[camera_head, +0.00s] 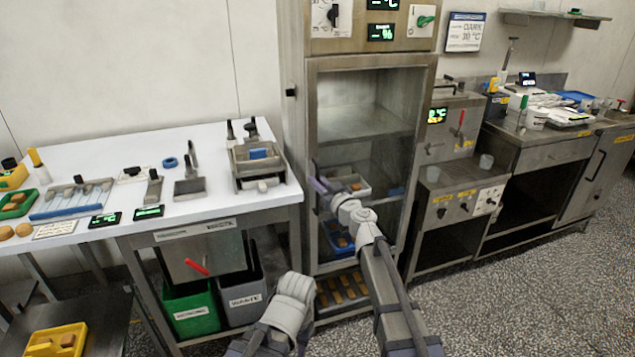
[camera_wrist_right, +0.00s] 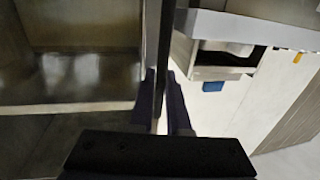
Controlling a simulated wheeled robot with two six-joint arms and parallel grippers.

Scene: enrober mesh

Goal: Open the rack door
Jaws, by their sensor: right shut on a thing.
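The rack door (camera_head: 421,120) is a tall steel-framed door with a clear panel on the steel cabinet in the middle of the head view. It looks shut or nearly so; I cannot tell if there is a gap at its left edge. My right gripper (camera_head: 318,184) is at the left side of the door, shut on its upright handle. In the right wrist view the dark fingers (camera_wrist_right: 162,105) close around this thin vertical bar (camera_wrist_right: 165,45).
Behind the panel are shelves, a pale tray (camera_head: 352,184) and blue trays. A white worktable (camera_head: 110,165) with tools stands close on the left, with green (camera_head: 190,312) and grey bins below. A steel machine (camera_head: 455,190) stands close on the right. Speckled floor is free in front.

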